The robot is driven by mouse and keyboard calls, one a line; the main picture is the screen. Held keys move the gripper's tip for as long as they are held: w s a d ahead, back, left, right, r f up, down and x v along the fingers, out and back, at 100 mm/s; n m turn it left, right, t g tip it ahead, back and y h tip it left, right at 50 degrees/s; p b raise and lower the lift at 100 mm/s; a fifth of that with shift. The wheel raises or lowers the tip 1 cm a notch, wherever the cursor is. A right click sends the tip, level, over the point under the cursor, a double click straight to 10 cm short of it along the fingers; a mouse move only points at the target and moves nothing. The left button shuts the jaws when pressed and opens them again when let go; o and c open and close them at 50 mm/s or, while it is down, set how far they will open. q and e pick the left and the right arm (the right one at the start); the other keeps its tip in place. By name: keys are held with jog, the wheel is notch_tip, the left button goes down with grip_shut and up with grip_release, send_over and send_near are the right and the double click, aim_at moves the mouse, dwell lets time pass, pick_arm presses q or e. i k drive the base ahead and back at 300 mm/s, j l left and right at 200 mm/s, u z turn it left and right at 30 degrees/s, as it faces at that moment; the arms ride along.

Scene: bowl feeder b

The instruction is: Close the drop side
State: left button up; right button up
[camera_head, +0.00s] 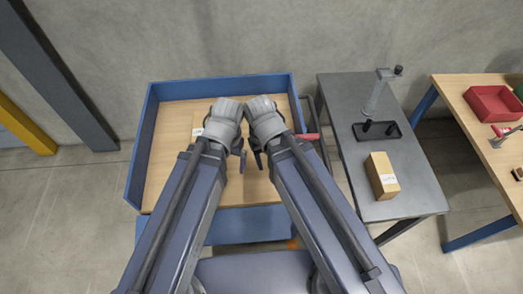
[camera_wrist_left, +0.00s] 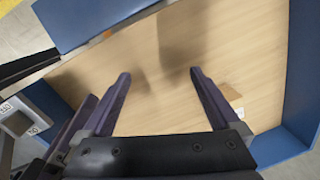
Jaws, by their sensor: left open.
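A blue-walled bin with a wooden floor (camera_head: 172,130) stands against the wall. Blue walls stand at its back, left and right. The drop side (camera_head: 245,226) is a blue panel hanging down at the near edge, partly hidden by my arms. A blue panel, apparently the drop side, shows at top left in the left wrist view (camera_wrist_left: 92,18). My left gripper (camera_head: 241,158) is above the bin floor, its two fingers apart and empty in the left wrist view (camera_wrist_left: 160,95). My right gripper (camera_head: 259,159) is close beside it; its finger gap is not clear.
A tan box lies in the bin, mostly hidden behind my left wrist. A red handle (camera_head: 308,136) is at the bin's right side. A grey table (camera_head: 350,95) with a cardboard box (camera_head: 382,176) and a black tray (camera_head: 377,131) stands right. A wooden bench (camera_head: 465,110) is farther right.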

aim_at(268, 223)
jog(key=k+l+u, duration=0.15)
jog(key=k+l, duration=0.1)
jog(key=l, duration=0.3)
jog(key=l+u, duration=0.15)
jog(key=l, duration=0.2)
jog(key=k+l, duration=0.15)
jog(key=l, duration=0.25)
jog(key=k+l+u, duration=0.15)
jog(key=l, duration=0.2)
jog(key=k+l, duration=0.1)
jog(key=l, duration=0.3)
jog(key=k+u, duration=0.15)
jog(key=u, duration=0.65)
